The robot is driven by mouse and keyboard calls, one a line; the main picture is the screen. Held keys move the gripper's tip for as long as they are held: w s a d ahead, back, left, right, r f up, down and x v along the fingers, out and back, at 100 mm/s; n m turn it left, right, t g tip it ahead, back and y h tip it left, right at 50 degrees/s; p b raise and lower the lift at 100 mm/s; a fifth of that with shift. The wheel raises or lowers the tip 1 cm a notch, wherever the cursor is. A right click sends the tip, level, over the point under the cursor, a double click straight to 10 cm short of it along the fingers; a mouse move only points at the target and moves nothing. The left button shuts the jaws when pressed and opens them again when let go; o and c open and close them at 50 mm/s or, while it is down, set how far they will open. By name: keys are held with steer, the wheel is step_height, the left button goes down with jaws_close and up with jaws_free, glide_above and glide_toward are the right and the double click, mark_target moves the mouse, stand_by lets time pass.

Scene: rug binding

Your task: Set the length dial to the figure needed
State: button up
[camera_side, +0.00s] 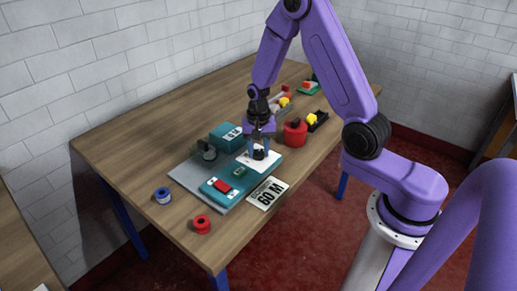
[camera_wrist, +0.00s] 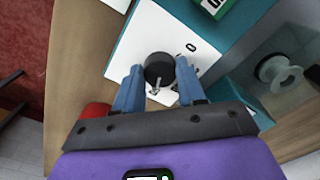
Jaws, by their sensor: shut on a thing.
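The length dial is a round black knob (camera_wrist: 159,70) on a white plate (camera_wrist: 150,30) set in the teal machine. A pale pointer mark shows on the knob's lower side in the wrist view. A small dark mark like a 0 is printed on the plate at its upper right; other marks are partly hidden by my fingers. My gripper (camera_wrist: 160,72) is shut on the knob, one blue finger on each side. In the side view my gripper (camera_side: 259,151) points down onto the white plate (camera_side: 272,160). A white card (camera_side: 268,193) reading 60 M lies at the machine's front edge.
The teal machine has a red switch (camera_side: 222,186) and a small green display (camera_side: 239,172). A red canister (camera_side: 295,133) stands right. Blue (camera_side: 162,195) and red (camera_side: 202,224) spools lie at the left front.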

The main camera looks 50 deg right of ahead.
mark_target(259, 152)
steer(key=o, duration=1.1)
steer(key=shift+c, duration=0.2)
steer(key=shift+r, duration=0.1)
step_height(259, 152, up, 17)
steer(key=shift+r, duration=0.1)
